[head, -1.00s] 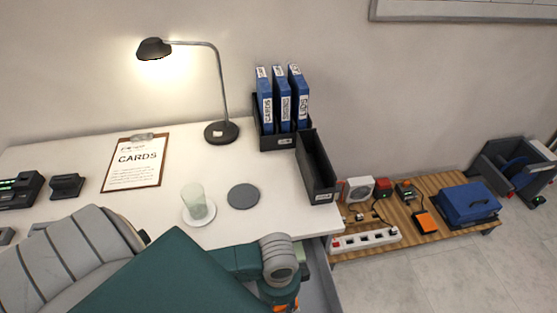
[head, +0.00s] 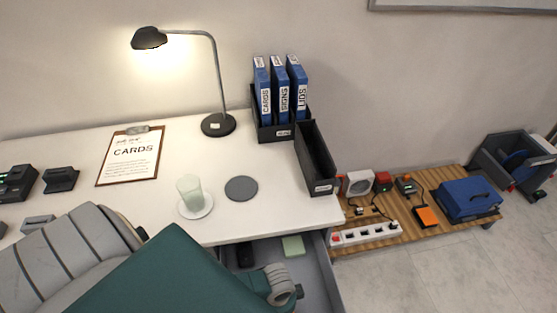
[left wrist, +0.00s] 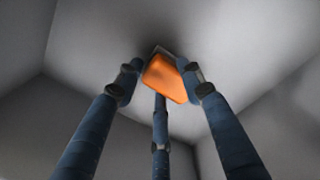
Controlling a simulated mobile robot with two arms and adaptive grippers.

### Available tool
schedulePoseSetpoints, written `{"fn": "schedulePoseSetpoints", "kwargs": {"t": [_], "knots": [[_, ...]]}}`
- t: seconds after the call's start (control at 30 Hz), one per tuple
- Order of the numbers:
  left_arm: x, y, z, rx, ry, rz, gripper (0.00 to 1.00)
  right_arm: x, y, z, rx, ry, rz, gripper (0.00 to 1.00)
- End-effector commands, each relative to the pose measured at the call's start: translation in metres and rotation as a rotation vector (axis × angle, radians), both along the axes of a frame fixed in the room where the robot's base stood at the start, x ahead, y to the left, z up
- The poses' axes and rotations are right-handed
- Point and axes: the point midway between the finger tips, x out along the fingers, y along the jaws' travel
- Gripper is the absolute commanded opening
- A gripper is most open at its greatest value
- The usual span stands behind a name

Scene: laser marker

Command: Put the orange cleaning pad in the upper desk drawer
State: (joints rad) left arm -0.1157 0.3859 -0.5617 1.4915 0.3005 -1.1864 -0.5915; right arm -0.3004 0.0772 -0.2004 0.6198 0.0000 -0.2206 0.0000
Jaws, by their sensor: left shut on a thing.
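The orange cleaning pad (left wrist: 166,80) shows in the left wrist view, between the fingers of my left gripper (left wrist: 163,72), which is shut on it. Plain grey surfaces surround it there. In the head view my left forearm hides the pad and the fingers; only part of the wrist shows, over the drawer. The upper desk drawer (head: 325,275) stands pulled out under the desk's front right edge. A pale green pad (head: 293,246) and a black object (head: 245,255) lie in it. My right gripper is out of view.
The white desk (head: 270,205) holds a lamp (head: 219,124), clipboard (head: 130,158), glass on a saucer (head: 191,190), grey disc (head: 241,188) and black file holders (head: 317,160). Right of it, a low wooden shelf (head: 395,233) carries a power strip (head: 366,234) and blue case (head: 469,199).

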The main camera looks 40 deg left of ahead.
Motion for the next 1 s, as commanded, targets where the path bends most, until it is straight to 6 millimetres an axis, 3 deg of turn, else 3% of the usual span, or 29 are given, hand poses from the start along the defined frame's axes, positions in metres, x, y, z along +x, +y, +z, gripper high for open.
{"fn": "schedulePoseSetpoints", "kwargs": {"t": [0.37, 0.4, 0.5, 0.8, 1.0], "knots": [[0.000, 0.000, -0.005, 0.000, -0.001, -0.001, 0.06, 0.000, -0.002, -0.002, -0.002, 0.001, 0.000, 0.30], [0.000, 0.000, -0.004, 0.000, -0.001, -0.001, 0.42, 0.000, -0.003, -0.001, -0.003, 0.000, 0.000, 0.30], [0.000, 0.000, -0.004, 0.000, -0.001, 0.000, 0.57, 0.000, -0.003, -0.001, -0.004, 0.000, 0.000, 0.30], [0.000, 0.000, -0.002, 0.000, -0.001, 0.000, 0.57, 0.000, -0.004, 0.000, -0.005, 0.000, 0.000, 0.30], [0.001, 0.001, 0.025, 0.000, -0.002, -0.002, 0.57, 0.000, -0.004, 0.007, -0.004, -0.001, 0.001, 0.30]]}}
